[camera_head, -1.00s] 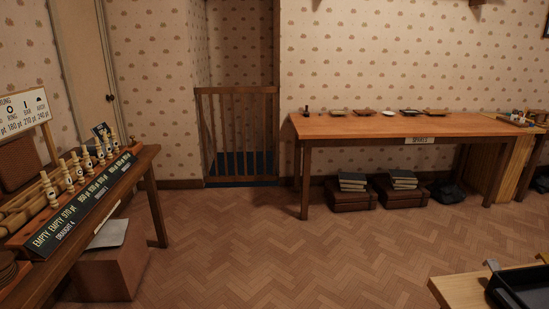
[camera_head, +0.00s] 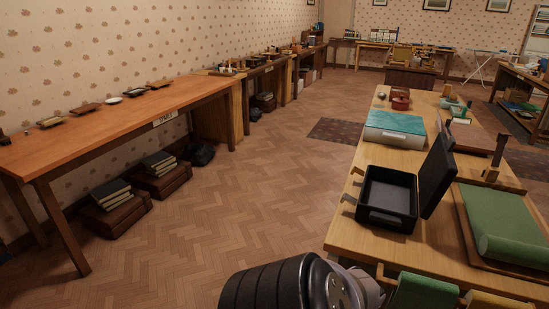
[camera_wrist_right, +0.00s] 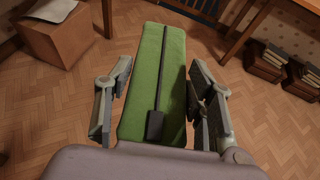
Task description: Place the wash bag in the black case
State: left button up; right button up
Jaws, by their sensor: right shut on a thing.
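The wash bag (camera_wrist_right: 172,85) is green, with a long dark zip and a black pull. It shows in the right wrist view between the fingers of my right gripper (camera_wrist_right: 158,108), which is shut on it and holds it above the floor. The black case (camera_head: 386,218) stands open on the light wooden table in the head view. Its lid (camera_head: 436,172) is raised on the right side, and its visible inside is dark and looks empty. My left gripper is in neither view.
The light wooden table (camera_head: 345,240) also bears a teal-topped box (camera_head: 396,125) behind the case and a green roll on a mat (camera_head: 515,235) to its right. Green and yellow padded things are at its near edge. A long table (camera_head: 110,120) lines the left wall; the floor between is clear.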

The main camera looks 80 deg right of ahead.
aim_at(386, 201)
jog(key=z, duration=2.05)
